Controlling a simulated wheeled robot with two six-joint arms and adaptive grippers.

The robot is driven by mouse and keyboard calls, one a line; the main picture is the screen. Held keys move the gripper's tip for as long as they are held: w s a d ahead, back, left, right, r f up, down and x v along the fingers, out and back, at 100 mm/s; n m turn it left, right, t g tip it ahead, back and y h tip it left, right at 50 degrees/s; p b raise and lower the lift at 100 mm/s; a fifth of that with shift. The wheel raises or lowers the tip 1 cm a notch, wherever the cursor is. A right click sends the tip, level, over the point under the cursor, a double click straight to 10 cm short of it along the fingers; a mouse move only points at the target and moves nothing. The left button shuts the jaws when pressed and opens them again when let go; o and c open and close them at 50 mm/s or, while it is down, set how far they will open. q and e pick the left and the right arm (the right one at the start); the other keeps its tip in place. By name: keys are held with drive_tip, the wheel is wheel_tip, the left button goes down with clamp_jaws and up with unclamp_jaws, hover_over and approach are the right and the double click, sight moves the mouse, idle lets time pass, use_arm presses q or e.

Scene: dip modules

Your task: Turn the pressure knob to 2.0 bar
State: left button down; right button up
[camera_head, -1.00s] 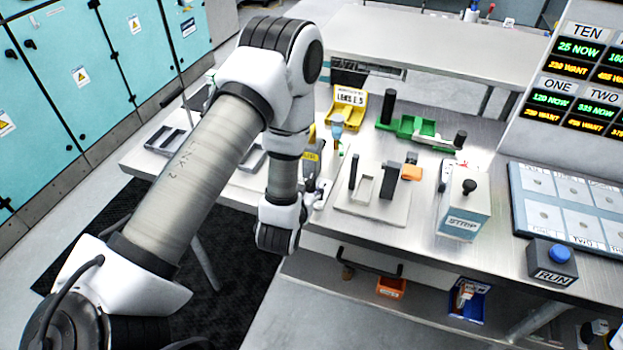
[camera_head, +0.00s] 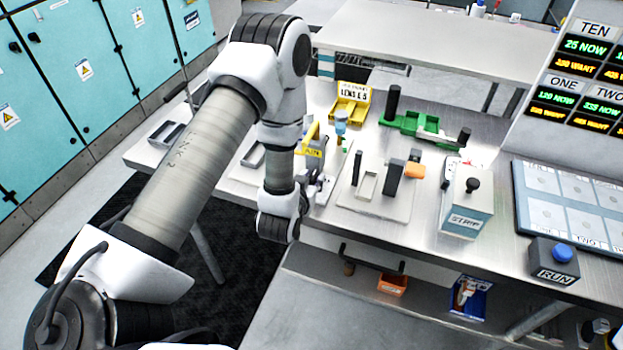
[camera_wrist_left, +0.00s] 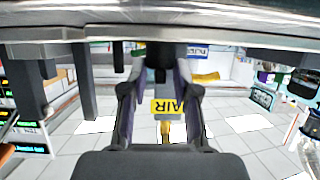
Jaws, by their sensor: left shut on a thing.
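The pressure knob shows as a small dark piece (camera_wrist_left: 157,72) between my left fingertips in the left wrist view. My left gripper (camera_wrist_left: 158,60) is shut on it, and the fingers hide much of it. No scale or pressure reading can be read. A yellow AIR label (camera_wrist_left: 168,106) shows upside down beyond the fingers. In the head view my left gripper (camera_head: 319,186) is at the front edge of the bench, pointing to the right, small and partly hidden by my wrist. My right gripper is not in view.

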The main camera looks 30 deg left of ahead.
use_arm(q)
drive_tip(key=shift+a+r+m+h+p, duration=0.1)
drive_tip(key=shift+a+m+h+p, duration=0.1)
drive_tip(key=shift+m+h, duration=0.3)
drive_tip(key=shift+a+m+h+p, duration=0.1)
drive_tip(key=shift+m+h+p, duration=0.1)
drive_tip(key=shift+m+h, duration=0.3)
drive_tip(key=m+h+p, duration=0.1)
drive_tip(key=m+h, duration=0.1)
drive_tip(key=shift+h, duration=0.4)
drive_tip(key=shift+a+m+h+p, duration=0.1)
drive_tip(key=shift+m+h+p, duration=0.7)
drive_tip(key=shift+m+h, duration=0.45)
drive_tip(key=shift+h, duration=0.25)
drive_tip(key=c, duration=0.9)
unclamp_jaws()
drive_tip(key=shift+o, duration=0.2)
drive_tip(key=shift+w+f, duration=0.15)
drive_tip(key=shift+f, duration=0.05)
